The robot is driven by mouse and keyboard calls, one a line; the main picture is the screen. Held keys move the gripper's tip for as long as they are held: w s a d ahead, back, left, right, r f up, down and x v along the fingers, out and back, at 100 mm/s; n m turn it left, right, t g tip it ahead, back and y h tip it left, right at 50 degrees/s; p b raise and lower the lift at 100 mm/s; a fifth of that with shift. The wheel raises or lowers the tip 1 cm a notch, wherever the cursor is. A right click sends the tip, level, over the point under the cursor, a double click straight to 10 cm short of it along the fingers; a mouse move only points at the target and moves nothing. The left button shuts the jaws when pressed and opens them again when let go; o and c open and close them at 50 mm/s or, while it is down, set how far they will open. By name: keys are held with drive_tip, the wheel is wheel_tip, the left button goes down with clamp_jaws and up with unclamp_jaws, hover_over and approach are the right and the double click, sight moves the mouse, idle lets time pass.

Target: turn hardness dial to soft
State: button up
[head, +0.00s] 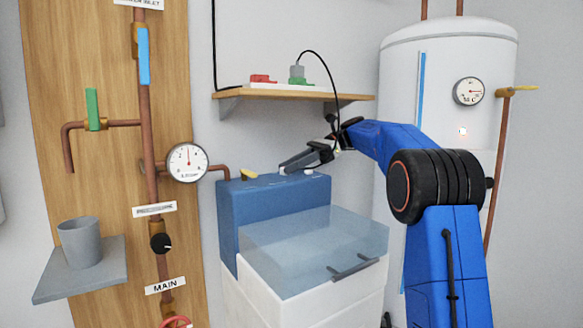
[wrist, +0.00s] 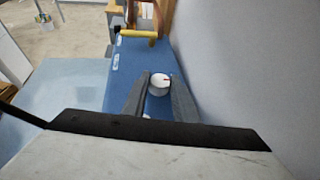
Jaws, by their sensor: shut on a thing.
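The hardness dial is a small white round knob (wrist: 159,83) with a dark mark on it, on the blue top of the softener unit (head: 260,212). In the wrist view my gripper (wrist: 160,82) has its two grey fingers on either side of the dial, closed on it. In the head view my gripper (head: 285,168) reaches over the unit's top from the right, and its fingers hide most of the dial.
A shelf (head: 300,96) with red and green items and a grey plug with a black cable hangs above. A white tank (head: 447,65) stands right. A wooden board (head: 105,160) with copper pipes and a gauge (head: 186,162) is left. A wall lies close beside my gripper.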

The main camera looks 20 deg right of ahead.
drive_tip(key=shift+n+g, duration=0.4)
drive_tip(key=shift+g, duration=0.1)
drive_tip(key=o, duration=1)
